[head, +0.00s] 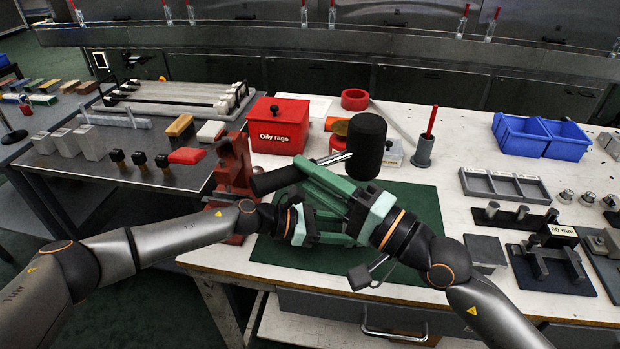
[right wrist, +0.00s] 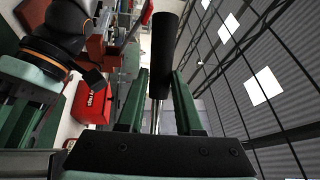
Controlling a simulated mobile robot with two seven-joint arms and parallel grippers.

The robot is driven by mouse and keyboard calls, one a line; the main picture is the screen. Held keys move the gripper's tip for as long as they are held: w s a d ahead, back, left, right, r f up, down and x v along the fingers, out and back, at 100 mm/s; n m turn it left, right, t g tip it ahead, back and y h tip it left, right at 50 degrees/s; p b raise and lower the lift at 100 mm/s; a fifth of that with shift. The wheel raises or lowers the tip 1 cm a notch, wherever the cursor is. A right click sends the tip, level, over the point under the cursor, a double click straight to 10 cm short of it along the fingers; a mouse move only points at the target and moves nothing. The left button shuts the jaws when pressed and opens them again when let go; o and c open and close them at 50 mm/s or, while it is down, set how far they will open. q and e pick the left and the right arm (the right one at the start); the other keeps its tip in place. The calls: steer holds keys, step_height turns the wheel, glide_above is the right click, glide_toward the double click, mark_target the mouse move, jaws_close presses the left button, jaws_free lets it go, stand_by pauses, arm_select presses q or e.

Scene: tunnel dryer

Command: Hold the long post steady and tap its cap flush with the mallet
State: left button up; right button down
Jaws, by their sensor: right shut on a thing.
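My right gripper (head: 325,182) is shut on the silver shaft of the mallet over the green mat. The mallet's black head (head: 367,148) stands out beyond the gripper, and its black grip (head: 275,180) points left. The right wrist view shows the silver shaft (right wrist: 156,118) between the green fingers, with a black cylinder beyond. My left gripper (head: 325,232) is just below and beside the right one. Its fingers overlap the right gripper in the picture, so its opening is unclear. I cannot make out the long post or its cap.
A red vise (head: 235,170) stands at the bench's left edge, close to my left arm. A green mat (head: 425,205) lies under the grippers. Behind are a red oily-rags bin (head: 277,125) and a grey holder (head: 423,152). Blue bins (head: 540,137) and fixtures sit at right.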

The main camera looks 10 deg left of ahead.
steer(key=shift+f, duration=2.55)
steer(key=shift+f, duration=1.25)
steer(key=shift+r, duration=0.9)
